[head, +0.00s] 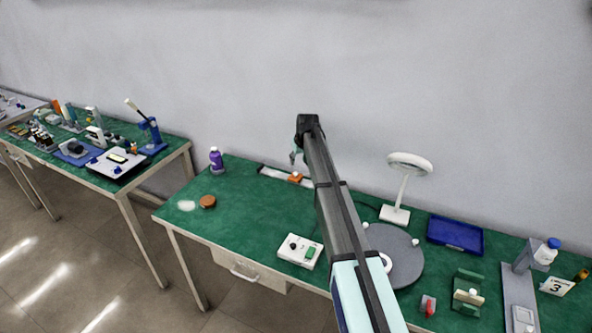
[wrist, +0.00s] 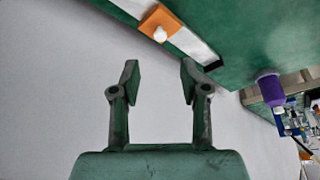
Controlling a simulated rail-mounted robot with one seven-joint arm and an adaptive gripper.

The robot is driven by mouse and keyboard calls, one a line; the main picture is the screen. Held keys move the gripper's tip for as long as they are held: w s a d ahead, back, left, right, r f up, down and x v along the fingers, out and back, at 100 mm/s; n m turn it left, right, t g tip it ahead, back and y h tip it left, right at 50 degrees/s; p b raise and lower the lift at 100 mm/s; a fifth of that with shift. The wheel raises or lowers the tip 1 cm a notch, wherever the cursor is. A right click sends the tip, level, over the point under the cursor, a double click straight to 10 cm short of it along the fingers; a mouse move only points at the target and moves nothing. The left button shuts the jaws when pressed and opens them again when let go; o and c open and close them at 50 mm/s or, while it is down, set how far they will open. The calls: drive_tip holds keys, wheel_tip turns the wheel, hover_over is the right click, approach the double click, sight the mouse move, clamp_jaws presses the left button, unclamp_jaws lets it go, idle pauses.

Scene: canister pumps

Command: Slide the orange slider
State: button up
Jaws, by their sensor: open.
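The orange slider (head: 295,177) sits on a dark-and-white rail (head: 272,172) at the back of the green table. In the wrist view the slider (wrist: 157,24) is an orange block with a round white knob, on the white rail (wrist: 195,47) near the top. My gripper (head: 296,156) is above and close to the slider in the head view; the gap between them is hard to judge. In the wrist view my gripper (wrist: 160,80) is open with nothing between its fingers, and the slider lies beyond the fingertips. Part of the rail is hidden behind my arm in the head view.
A purple bottle (head: 216,160) stands left of the rail. A white lamp (head: 395,212) stands to the right, with a grey round plate (head: 408,262) in front. A white box (head: 300,250) lies near the front edge. The wall is close behind the rail.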

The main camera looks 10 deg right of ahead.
sight(296, 173)
drive_tip(key=p+x, duration=0.2)
drive_tip(key=x, duration=0.7)
drive_tip(key=shift+f+p, duration=0.3)
clamp_jaws()
